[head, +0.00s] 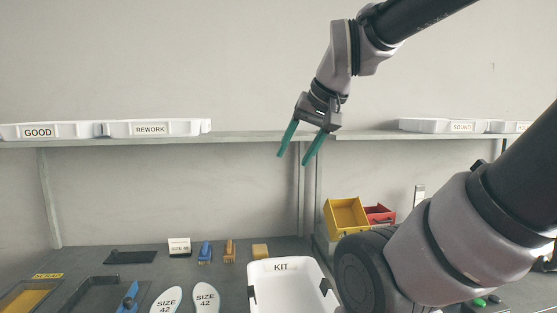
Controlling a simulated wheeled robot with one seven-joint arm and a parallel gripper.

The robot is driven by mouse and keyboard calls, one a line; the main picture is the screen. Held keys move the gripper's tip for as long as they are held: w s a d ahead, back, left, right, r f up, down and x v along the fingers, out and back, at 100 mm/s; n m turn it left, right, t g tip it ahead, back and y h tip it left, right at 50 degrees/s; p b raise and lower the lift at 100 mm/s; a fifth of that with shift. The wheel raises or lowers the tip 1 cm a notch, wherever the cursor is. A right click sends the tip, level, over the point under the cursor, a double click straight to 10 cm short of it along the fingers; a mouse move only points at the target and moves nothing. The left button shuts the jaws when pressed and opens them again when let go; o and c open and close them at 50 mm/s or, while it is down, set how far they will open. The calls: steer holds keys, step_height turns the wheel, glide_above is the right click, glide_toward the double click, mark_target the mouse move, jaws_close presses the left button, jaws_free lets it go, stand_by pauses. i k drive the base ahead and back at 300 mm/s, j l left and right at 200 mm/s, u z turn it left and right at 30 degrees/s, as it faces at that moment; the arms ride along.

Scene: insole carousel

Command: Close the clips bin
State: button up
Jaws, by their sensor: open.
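My gripper (300,151) is open and empty, its two green fingers pointing down in front of the wall, near the shelf's height in the picture. A yellow open-topped bin (346,218) stands at the right of the bench, below and right of my gripper. A red bin (380,214) stands right beside it, partly hidden by the yellow one and close to my arm. I see no label on either bin, so I cannot tell which one is the clips bin. My gripper is well apart from both.
A shelf (250,137) with white GOOD (60,124) and REWORK (180,122) trays runs behind.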

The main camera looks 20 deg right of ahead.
mark_target(343, 217)
steer(key=z, duration=1)
steer(key=k+j+u, duration=0.1)
steer(key=j+u, duration=0.15)
